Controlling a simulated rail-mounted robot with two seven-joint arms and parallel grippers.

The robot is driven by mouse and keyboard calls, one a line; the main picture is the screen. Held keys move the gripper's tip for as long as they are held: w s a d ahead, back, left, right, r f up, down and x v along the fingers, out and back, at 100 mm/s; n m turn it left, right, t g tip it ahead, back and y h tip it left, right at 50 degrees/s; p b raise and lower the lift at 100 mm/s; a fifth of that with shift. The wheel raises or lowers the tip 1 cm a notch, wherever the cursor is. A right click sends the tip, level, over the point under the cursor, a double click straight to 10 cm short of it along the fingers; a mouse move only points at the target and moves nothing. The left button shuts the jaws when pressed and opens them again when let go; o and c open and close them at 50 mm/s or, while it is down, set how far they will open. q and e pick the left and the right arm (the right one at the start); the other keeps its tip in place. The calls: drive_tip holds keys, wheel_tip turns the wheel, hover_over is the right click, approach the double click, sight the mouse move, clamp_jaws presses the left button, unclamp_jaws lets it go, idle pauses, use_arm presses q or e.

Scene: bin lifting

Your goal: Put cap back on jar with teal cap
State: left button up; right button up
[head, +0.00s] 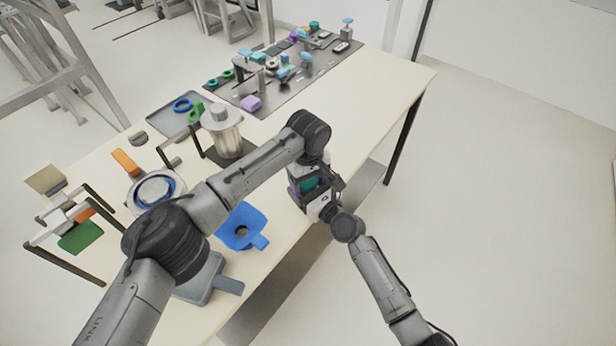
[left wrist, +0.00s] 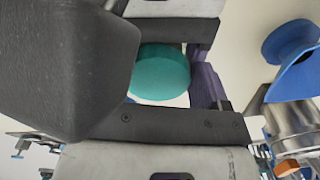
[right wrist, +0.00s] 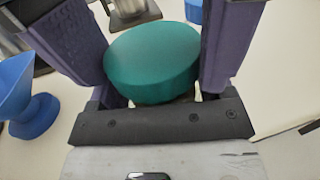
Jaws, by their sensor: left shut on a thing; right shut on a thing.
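The teal cap (head: 309,184) is between my two grippers, which meet beyond the front edge of the table. My left gripper (head: 312,180) is shut on the cap, which also shows in the left wrist view (left wrist: 160,72). My right gripper (head: 318,196) reaches in from below and is shut on the jar. The jar's body is hidden by the cap and the grippers. The right wrist view shows the cap's round top (right wrist: 153,60) between purple fingers; whether the cap sits fully on the jar cannot be seen.
A blue funnel-like piece (head: 242,228) lies near the table's front edge, and a metal canister (head: 221,135) stands behind it. A dark mat (head: 235,95) with several small parts lies at the back. Bare table (head: 385,100) is free to the right.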

use_arm(q)
drive_tip(key=shift+a+f, duration=0.2)
drive_tip(key=shift+f, duration=0.55)
drive_tip(key=shift+r, duration=0.1)
drive_tip(key=shift+d+r, duration=0.1)
drive_tip(key=shift+r, duration=0.25)
drive_tip(key=shift+s+d+r, duration=0.15)
drive_tip(key=shift+r, duration=0.3)
idle(0.5)
